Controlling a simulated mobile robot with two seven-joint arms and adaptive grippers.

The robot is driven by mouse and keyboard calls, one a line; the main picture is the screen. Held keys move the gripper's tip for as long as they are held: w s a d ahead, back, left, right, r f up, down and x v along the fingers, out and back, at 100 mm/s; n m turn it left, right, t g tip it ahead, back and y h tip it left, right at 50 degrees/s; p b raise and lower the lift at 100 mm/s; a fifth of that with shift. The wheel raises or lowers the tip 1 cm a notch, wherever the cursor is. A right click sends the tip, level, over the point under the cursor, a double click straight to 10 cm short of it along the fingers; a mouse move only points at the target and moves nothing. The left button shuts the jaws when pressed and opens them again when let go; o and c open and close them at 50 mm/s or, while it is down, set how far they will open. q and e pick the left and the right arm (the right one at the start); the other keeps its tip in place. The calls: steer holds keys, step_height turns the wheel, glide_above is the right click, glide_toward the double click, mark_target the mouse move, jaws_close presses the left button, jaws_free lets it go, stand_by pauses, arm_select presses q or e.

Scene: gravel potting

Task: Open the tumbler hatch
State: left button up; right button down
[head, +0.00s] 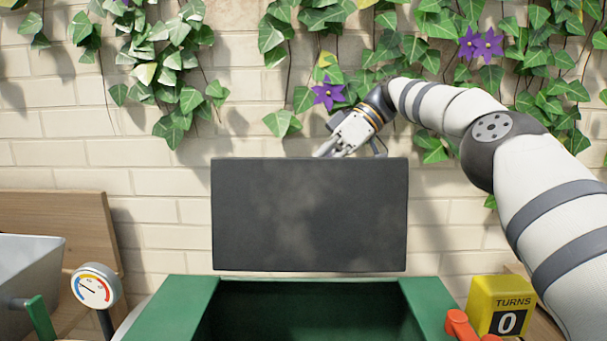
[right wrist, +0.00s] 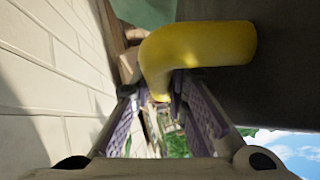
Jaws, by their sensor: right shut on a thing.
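The tumbler hatch, a dark grey panel (head: 309,215), stands raised above the green tumbler (head: 180,308) in the head view, its broad face towards me. Below it the green opening shows dark inside. My right gripper (head: 333,149) is at the hatch's top edge, with its fingertips partly hidden behind it. In the right wrist view, the gripper (right wrist: 163,100) is shut on the hatch's bent yellow handle (right wrist: 200,45), which passes between the fingers. The dark hatch panel (right wrist: 285,70) fills the right side there. My left gripper is out of view.
A yellow turns counter (head: 507,306) reading 0 and an orange-red part (head: 462,326) are at the lower right. A round gauge (head: 95,287) and a grey container (head: 28,270) are at the lower left. A brick wall (head: 160,190) with hanging ivy stands close behind.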

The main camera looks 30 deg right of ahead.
steer(key=shift+f, duration=0.1)
stand_by(0.3)
steer(key=c, duration=1.8)
jaws_free()
steer(key=shift+w, duration=0.1)
